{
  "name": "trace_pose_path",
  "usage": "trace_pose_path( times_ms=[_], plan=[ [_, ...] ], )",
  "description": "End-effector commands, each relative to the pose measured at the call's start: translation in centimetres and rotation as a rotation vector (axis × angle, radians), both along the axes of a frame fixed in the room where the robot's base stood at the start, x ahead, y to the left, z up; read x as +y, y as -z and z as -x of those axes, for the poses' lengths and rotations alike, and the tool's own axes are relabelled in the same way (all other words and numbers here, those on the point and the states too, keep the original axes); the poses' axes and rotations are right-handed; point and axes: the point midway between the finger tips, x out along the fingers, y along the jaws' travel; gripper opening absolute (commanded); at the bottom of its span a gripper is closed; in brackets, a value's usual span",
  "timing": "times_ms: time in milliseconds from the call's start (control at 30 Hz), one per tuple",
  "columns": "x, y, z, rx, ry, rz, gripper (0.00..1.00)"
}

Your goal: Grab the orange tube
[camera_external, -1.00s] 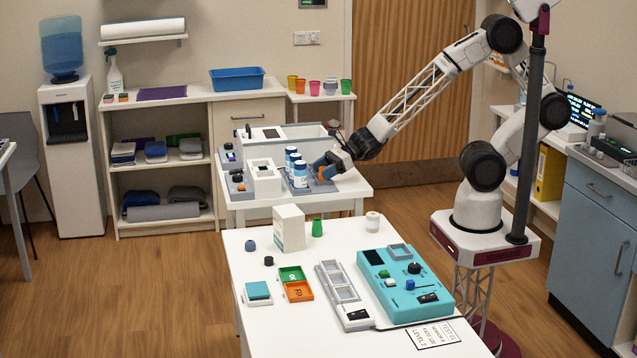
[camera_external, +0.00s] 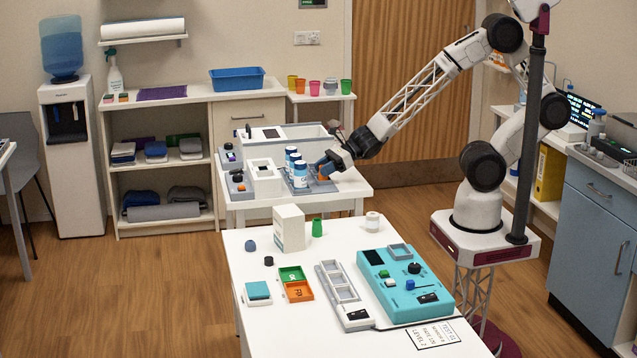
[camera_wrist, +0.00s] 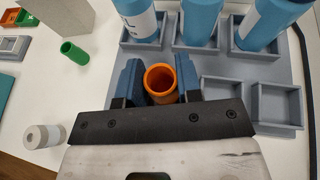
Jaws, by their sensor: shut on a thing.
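The orange tube (camera_wrist: 161,80) is a hollow cylinder, upright, with its open top facing the wrist camera. My gripper (camera_wrist: 161,84) has its blue fingers on both sides of the tube and is shut on it. In the external view my gripper (camera_external: 324,168) is at the right end of the back table, and the orange tube (camera_external: 323,176) shows only in part beside the fingers. The tube is at the grey rack (camera_wrist: 222,92); its lower end is hidden, so I cannot tell whether it touches the rack.
Several blue bottles (camera_external: 300,174) with white labels stand in the rack beside my gripper. On the front table are a green tube (camera_external: 317,228), a white roll (camera_external: 372,221), a white box (camera_external: 289,228) and a teal panel (camera_external: 403,285). Floor shows between the tables at right.

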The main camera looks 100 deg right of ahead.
Motion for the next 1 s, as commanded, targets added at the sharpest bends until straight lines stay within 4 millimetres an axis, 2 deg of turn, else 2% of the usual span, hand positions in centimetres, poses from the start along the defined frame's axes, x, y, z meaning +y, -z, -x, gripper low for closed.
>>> trace_pose_path(
  times_ms=[333,467,667,1000],
  plan=[
    [0.0,-3.0,0.0,-0.001,0.0,0.001,0.1],
    [0.1,-3.2,1.3,-0.001,0.0,0.0,0.1],
    [0.4,-3.5,4.2,-0.002,0.001,-0.001,0.1],
    [1.2,-4.0,11.1,-0.001,0.001,0.0,0.1]
  ],
)
